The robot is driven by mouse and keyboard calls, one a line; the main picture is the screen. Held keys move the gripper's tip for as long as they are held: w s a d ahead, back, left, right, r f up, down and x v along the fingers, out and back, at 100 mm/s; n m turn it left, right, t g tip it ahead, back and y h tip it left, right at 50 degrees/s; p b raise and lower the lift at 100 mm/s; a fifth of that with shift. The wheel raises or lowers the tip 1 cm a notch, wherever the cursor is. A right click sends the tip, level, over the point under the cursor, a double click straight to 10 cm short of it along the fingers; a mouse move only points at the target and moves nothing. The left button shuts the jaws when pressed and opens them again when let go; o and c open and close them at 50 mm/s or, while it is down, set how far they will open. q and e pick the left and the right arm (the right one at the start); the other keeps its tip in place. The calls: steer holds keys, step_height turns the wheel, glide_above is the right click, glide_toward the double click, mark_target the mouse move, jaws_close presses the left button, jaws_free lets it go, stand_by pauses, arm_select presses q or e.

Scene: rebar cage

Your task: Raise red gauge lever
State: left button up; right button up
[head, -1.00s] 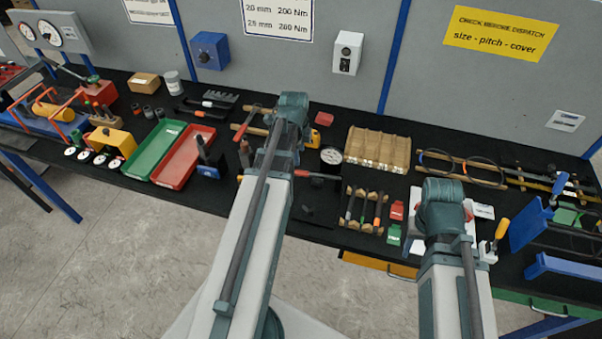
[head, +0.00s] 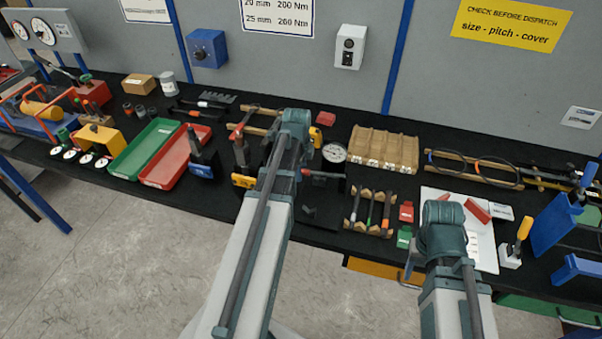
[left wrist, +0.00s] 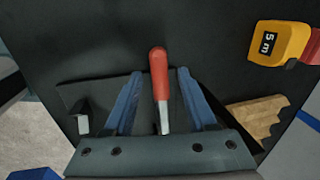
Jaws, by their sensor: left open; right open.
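The red gauge lever (left wrist: 159,75) shows in the left wrist view as a red grip on a pale metal shank. In the head view a red-handled lever (head: 319,174) sticks out beside my left wrist, below a round dial gauge (head: 334,152). My left gripper (left wrist: 159,73) is open. Its two blue fingers stand on either side of the lever, with a visible gap on each side. The lever's base is hidden by the gripper body. In the head view my left wrist covers the left fingers. My right gripper is hidden behind my right wrist.
A yellow tape measure (left wrist: 276,42) and a notched wooden block (left wrist: 256,117) lie to the right in the left wrist view. In the head view, a wooden rack (head: 365,211) with several tools stands right of the lever. A red tray (head: 174,160) lies left.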

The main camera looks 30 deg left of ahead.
arm_select(q)
jaws_close()
stand_by(1.4)
